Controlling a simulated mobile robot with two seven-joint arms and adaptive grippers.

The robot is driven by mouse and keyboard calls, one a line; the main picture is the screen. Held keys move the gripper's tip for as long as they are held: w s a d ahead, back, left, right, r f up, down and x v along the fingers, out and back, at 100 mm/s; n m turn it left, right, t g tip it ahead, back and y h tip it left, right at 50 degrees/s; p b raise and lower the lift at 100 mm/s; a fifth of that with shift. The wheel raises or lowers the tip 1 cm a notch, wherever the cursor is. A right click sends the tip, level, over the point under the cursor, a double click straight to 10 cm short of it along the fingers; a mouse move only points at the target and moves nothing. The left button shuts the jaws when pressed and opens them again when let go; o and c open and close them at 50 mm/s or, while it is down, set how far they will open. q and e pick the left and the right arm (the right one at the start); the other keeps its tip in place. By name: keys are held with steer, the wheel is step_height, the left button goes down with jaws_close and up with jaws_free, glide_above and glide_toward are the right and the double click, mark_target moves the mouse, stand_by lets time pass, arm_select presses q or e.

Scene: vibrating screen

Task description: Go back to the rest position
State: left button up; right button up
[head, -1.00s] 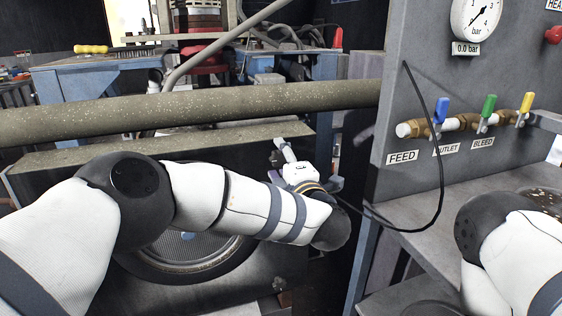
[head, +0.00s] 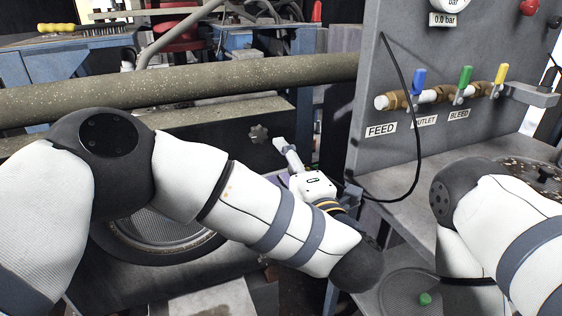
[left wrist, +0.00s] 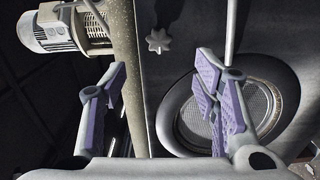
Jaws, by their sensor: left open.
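My left gripper (head: 283,152) is open and empty, out in front of the dark machine front, right of a star-shaped knob (head: 259,133). In the left wrist view its two purple-padded fingers (left wrist: 166,88) are spread wide with nothing between them. The star knob (left wrist: 158,40) shows there beyond the fingertips, apart from them. My left arm crosses the head view from the left and hides part of the machine front. My right arm shows at the right edge; its gripper is out of view.
A thick speckled pipe (head: 180,90) runs across above my left arm. A round mesh port (head: 160,228) sits behind that arm. A grey panel (head: 370,150) with blue, green and yellow valve handles stands at right, with a black cable (head: 416,150) hanging from it.

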arm_select(q)
steer(key=s+a+f+m+g+h, duration=0.1)
steer(key=s+f+m+g+h, duration=0.15)
steer(key=f+m, duration=0.45)
steer(key=s+a+f+m+g+h, duration=0.15)
steer(key=f+m+h, duration=0.25)
steer(key=f, duration=0.7)
steer(key=s+a+f+m+g+h, duration=0.1)
steer(key=s+a+f+m+g, duration=0.35)
steer(key=s+a+f, duration=0.4)
steer(key=s+a+f+m+g, duration=0.1)
steer(key=s+a, duration=0.4)
steer(key=s, duration=0.5)
steer(key=s+a+f+m+g+y, duration=0.1)
steer(key=s+a+f+m+g, duration=0.1)
steer(key=s+a+g, duration=0.3)
steer(key=s+a+f+m+g+y, duration=0.1)
steer(key=s+a+f+g, duration=0.3)
steer(key=s, duration=1)
steer(key=shift+s+a+m, duration=0.3)
steer(key=shift+a+m, duration=0.2)
steer(key=shift+m, duration=0.15)
steer(key=shift+g, duration=0.25)
